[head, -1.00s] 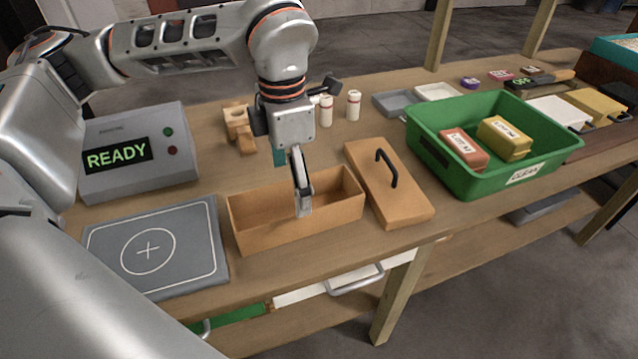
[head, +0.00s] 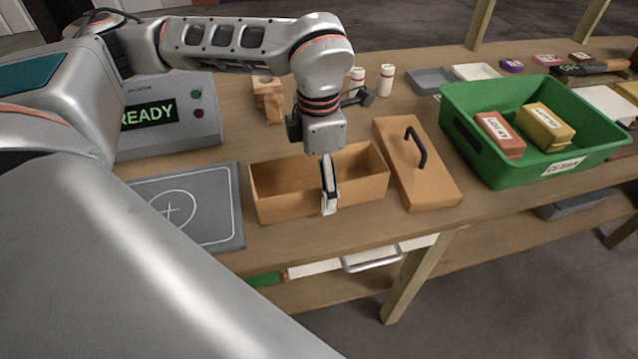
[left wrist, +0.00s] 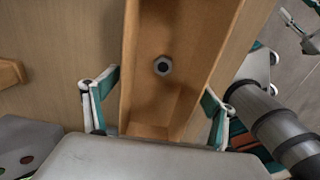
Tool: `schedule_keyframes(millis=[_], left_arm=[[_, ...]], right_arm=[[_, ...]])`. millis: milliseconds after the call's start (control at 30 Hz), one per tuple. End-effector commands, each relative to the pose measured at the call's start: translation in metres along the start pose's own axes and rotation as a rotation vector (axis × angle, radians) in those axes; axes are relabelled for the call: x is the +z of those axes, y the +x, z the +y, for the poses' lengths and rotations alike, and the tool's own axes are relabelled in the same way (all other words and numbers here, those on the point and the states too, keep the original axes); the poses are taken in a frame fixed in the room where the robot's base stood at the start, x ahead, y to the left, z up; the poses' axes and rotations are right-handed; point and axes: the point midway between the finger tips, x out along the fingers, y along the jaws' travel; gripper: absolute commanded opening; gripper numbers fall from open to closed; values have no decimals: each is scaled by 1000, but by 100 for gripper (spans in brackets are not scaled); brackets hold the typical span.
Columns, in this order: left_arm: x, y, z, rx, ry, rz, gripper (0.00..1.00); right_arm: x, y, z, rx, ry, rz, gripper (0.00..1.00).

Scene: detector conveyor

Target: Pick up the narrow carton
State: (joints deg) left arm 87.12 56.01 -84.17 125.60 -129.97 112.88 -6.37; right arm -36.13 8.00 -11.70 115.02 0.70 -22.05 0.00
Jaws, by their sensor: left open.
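The narrow carton appears to be the long, open tan box (head: 283,204) on the bench; no label shows on it. My left gripper (head: 328,192) points down at the box, with one pale finger in front of its near wall. The other finger is hidden in the head view. In the left wrist view the fingers are apart, one on each side of the box (left wrist: 180,35), and nothing is clamped. A grey hexagonal nut (left wrist: 162,66) lies on the box floor. My right gripper may show at the top right of that view (left wrist: 304,30), unclear.
A tan lid (head: 425,180) with a black handle lies right of the box. A green bin (head: 483,170) holds two labelled cartons. A grey pad (head: 215,215) and a READY console (head: 190,132) are at the left. Wooden blocks (head: 268,98) stand behind.

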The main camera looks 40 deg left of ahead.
Motion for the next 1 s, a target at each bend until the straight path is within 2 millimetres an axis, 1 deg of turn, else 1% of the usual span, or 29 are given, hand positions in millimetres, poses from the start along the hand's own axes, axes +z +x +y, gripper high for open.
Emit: schedule_keyframes(millis=[67, 100, 167, 200, 233, 267, 567, 733, 867, 1000], left_arm=[[0, -1, 0, 1, 0, -1, 85], [0, -1, 0, 1, 0, -1, 82], [0, -1, 0, 1, 0, -1, 67], [0, -1, 0, 1, 0, -1, 56], [0, -1, 0, 0, 0, -1, 48], [0, -1, 0, 0, 0, -1, 43], [0, -1, 0, 0, 0, -1, 42], [1, -8, 0, 2, 0, -3, 42], [1, -24, 1, 3, 0, -4, 42], [2, -51, 1, 5, -1, -7, 42]], right_arm=[[-1, 1, 1, 2, -1, 2, 40], [-1, 1, 2, 3, -1, 2, 40], [-1, 1, 2, 3, -1, 1, 40], [0, 1, 2, 3, -1, 0, 40], [0, 1, 2, 3, -1, -1, 40], [0, 1, 2, 3, -1, -1, 40], [4, -1, 0, 1, 0, -8, 40], [8, -4, -1, -2, 2, -16, 40], [6, -5, -2, -3, 3, -15, 40], [2, -6, -2, -5, 5, -11, 40]])
